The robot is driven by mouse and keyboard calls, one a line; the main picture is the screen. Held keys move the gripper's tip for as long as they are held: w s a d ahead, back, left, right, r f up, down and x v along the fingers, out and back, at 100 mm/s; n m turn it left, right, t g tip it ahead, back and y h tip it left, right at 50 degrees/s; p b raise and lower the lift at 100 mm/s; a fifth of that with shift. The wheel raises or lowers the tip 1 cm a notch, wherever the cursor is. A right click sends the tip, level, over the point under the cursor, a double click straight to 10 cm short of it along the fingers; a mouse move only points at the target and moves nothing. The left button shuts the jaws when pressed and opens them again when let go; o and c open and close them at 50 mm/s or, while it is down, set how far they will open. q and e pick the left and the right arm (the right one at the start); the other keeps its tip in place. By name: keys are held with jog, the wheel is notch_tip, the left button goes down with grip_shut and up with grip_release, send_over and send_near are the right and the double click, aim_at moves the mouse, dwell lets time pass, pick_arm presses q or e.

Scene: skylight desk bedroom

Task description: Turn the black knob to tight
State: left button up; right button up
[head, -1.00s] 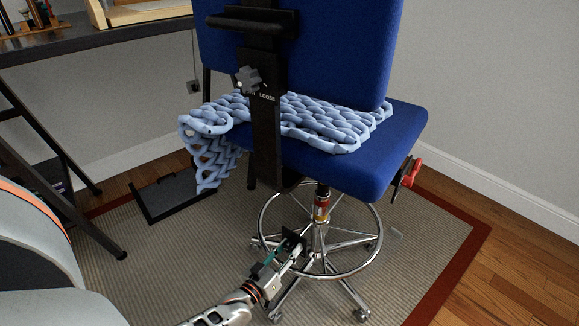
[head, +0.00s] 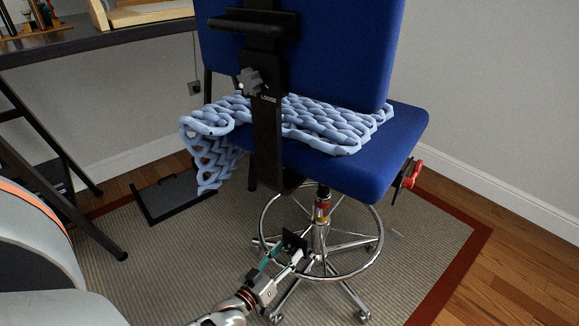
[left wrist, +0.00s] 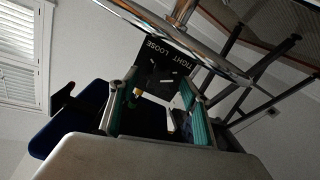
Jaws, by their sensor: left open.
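The black knob (head: 250,82), dark and lobed with a pale mark on its left side, sits on the black upright behind the blue office chair (head: 380,165). The word LOOSE shows right of it in the head view. In the left wrist view a dark plate (left wrist: 150,52) reads TIGHT and LOOSE, seen turned over, beyond my fingers. My left gripper (head: 285,255) is low by the chair's chrome base, well below the knob. Its teal-padded fingers stand apart in the left wrist view (left wrist: 160,82), with nothing held between them. My right gripper is out of view.
A pale blue chunky knit throw (head: 325,125) lies over the seat and hangs down at left. The chrome foot ring (head: 345,275) is close to my left gripper. A black desk (head: 110,35) stands at the left. A red knob (head: 411,172) is on the seat's right side.

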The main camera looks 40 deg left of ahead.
pick_arm(q)
jog(key=s+d, duration=0.1)
jog(key=s, duration=0.8)
jog(key=shift+s+d, duration=0.2)
jog(key=shift+s, duration=0.05)
jog(key=shift+r, duration=0.1)
